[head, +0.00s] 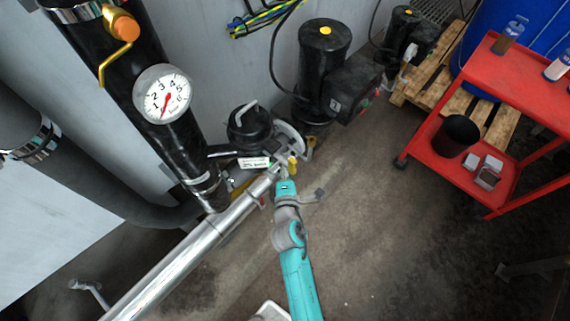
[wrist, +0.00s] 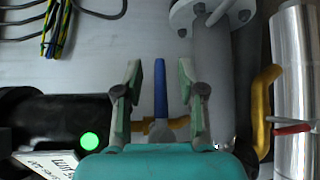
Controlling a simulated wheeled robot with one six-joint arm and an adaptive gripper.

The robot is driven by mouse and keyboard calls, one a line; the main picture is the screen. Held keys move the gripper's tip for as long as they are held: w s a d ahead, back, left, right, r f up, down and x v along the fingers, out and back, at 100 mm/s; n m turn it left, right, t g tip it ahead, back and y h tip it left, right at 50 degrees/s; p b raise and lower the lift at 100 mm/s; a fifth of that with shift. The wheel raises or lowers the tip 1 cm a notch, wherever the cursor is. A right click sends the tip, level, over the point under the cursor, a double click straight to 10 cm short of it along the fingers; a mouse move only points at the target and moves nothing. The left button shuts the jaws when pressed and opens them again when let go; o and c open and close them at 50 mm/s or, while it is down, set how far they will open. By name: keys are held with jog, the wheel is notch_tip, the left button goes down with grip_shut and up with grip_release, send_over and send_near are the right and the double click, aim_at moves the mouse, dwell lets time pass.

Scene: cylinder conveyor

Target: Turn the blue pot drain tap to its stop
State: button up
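The blue tap handle (wrist: 160,90) stands upright in the middle of the wrist view, above a yellow-brass piece (wrist: 152,125) and a grey part. My gripper (wrist: 160,75) is open, with one finger on each side of the blue handle. A gap shows between the handle and both fingers. In the head view my gripper (head: 284,178) is at the end of the turquoise arm, close to the shiny pipe's upper end and brass fittings (head: 292,164). I cannot make out the blue handle there. The tap's lower part is hidden behind my gripper in the wrist view.
A black pot (head: 250,128) with a white label (head: 254,162) stands beside the shiny pipe (head: 185,260). A gauge (head: 162,93) and black pump (head: 322,60) are near. A yellow lever (wrist: 264,95) is right in the wrist view. A red cart (head: 440,165) stands right; floor between is clear.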

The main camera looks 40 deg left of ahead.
grip_shut()
jog(key=shift+f, duration=0.15)
dwell(0.4)
jog(key=s+f+m+g+h, duration=0.1)
jog(key=s+f+m+g, duration=0.4)
jog(key=g, duration=0.8)
jog(key=shift+s+a+m+g+h, duration=0.2)
jog(key=shift+m+g+h, duration=0.1)
jog(key=shift+m, duration=1.3)
jog(key=shift+s+f, duration=0.1)
jog(key=shift+f, duration=0.05)
grip_release()
